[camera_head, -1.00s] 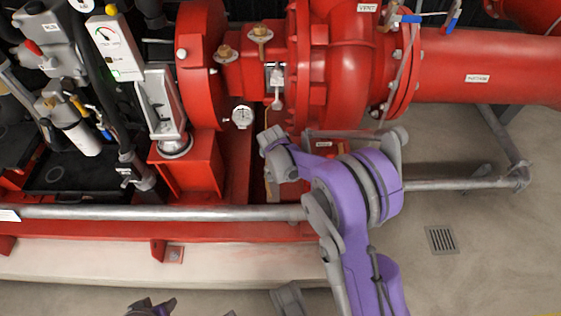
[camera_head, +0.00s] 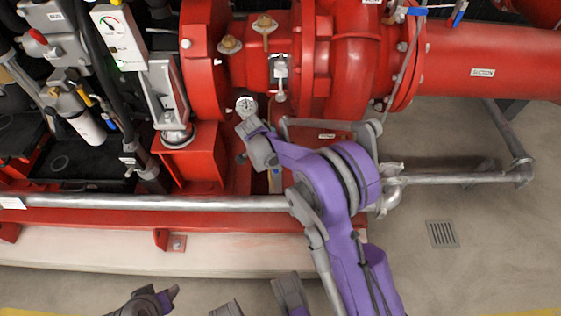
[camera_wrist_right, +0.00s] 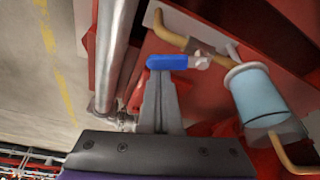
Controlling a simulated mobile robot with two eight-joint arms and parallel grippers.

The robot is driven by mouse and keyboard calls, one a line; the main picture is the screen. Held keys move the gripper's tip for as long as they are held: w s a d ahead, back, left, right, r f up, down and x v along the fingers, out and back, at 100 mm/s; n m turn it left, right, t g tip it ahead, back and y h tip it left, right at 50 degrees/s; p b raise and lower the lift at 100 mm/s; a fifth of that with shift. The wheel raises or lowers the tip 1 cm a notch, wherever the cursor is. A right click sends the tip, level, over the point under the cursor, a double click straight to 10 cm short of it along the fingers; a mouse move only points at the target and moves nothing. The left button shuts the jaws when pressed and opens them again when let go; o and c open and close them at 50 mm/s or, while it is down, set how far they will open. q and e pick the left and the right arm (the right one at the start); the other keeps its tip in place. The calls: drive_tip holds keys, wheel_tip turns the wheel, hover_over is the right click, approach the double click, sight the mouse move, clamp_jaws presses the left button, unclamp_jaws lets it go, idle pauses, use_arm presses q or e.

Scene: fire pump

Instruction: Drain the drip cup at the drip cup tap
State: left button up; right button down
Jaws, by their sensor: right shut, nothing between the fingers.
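In the right wrist view, the drip cup (camera_wrist_right: 260,96) is a pale blue cylinder at the right, with brass pipe at both ends. The drip cup tap's blue lever (camera_wrist_right: 168,62) lies crosswise at the end of a brass pipe (camera_wrist_right: 172,30) and a silvery valve body. My right gripper (camera_wrist_right: 158,82) is shut and empty, its fingertips at or just below the lever; I cannot tell if they touch. In the head view my right arm (camera_head: 345,190) reaches to the pump base, hiding most of the tap area. Grey and purple parts of mine at the bottom edge do not clearly show the left jaws.
A grey horizontal pipe (camera_head: 150,202) runs along the front of the red base, and also close left of the fingers in the wrist view (camera_wrist_right: 112,50). The red pump (camera_head: 350,60) stands behind. Open floor with a drain grate (camera_head: 442,234) is at the right.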

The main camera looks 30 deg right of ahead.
drive_tip(key=a+m, duration=0.1)
drive_tip(key=m, duration=0.1)
drive_tip(key=shift+a+m+g, duration=0.15)
drive_tip(key=shift+m+g, duration=0.15)
drive_tip(key=shift+g, duration=0.1)
use_arm(q)
drive_tip(key=shift+r, duration=0.1)
use_arm(e)
drive_tip(key=shift+a, duration=0.25)
idle(0.3)
drive_tip(key=shift+s+d, duration=0.1)
drive_tip(key=shift+d, duration=0.2)
use_arm(q)
drive_tip(key=p+v, duration=0.2)
drive_tip(key=v, duration=0.1)
drive_tip(key=shift+s+a+p, duration=0.1)
drive_tip(key=shift+a+p, duration=0.25)
use_arm(e)
wheel_tip(320, 180, up, 10)
drive_tip(key=shift+f, duration=0.25)
drive_tip(key=shift+s, duration=0.15)
